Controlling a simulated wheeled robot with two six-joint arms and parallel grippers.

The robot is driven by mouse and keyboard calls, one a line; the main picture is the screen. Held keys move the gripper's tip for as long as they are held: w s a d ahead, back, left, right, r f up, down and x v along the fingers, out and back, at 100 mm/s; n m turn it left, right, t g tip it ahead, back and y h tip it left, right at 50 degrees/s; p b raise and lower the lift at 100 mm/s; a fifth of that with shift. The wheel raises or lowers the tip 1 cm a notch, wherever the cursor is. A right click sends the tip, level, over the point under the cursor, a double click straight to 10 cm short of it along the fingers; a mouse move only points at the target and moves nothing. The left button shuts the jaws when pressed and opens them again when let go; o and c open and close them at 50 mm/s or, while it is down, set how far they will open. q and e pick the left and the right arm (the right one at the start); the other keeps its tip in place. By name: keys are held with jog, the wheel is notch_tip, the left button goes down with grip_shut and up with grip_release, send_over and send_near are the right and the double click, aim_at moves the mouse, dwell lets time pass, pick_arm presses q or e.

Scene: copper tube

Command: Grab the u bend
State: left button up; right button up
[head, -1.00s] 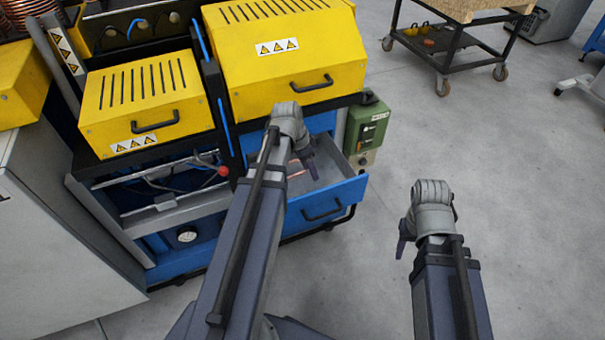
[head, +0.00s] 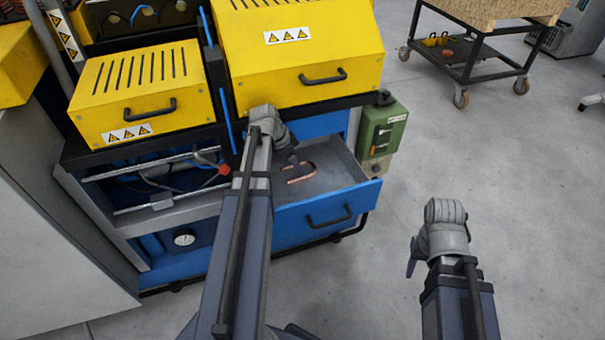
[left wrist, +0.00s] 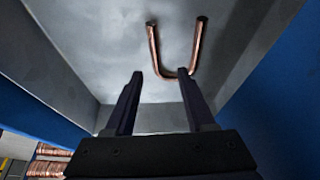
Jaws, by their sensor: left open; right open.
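The copper u bend (head: 300,176) lies on the floor of the open blue drawer (head: 330,205) in the head view. It also shows in the left wrist view (left wrist: 174,71), its curve facing my fingers and its two legs pointing away. My left gripper (head: 292,160) is over the drawer beside the u bend; in the left wrist view its fingers (left wrist: 160,95) are apart with nothing between them, and the u bend is beyond the tips. My right gripper (head: 412,262) hangs over bare floor to the right of the drawer, empty; its fingers show only in part.
The drawer's grey walls and blue front (head: 355,212) surround the u bend. Yellow machine covers (head: 300,55) stand above and behind it. A green control box (head: 383,130) is at the drawer's right.

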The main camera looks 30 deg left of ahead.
aim_at(306, 176)
pick_arm(q)
jog(key=shift+f, duration=0.1)
jog(key=b+x, duration=0.4)
jog(key=x, duration=0.1)
jog(key=shift+d+b, duration=0.3)
jog(key=shift+b, duration=0.05)
jog(key=shift+f, duration=0.1)
grip_shut()
dwell(0.5)
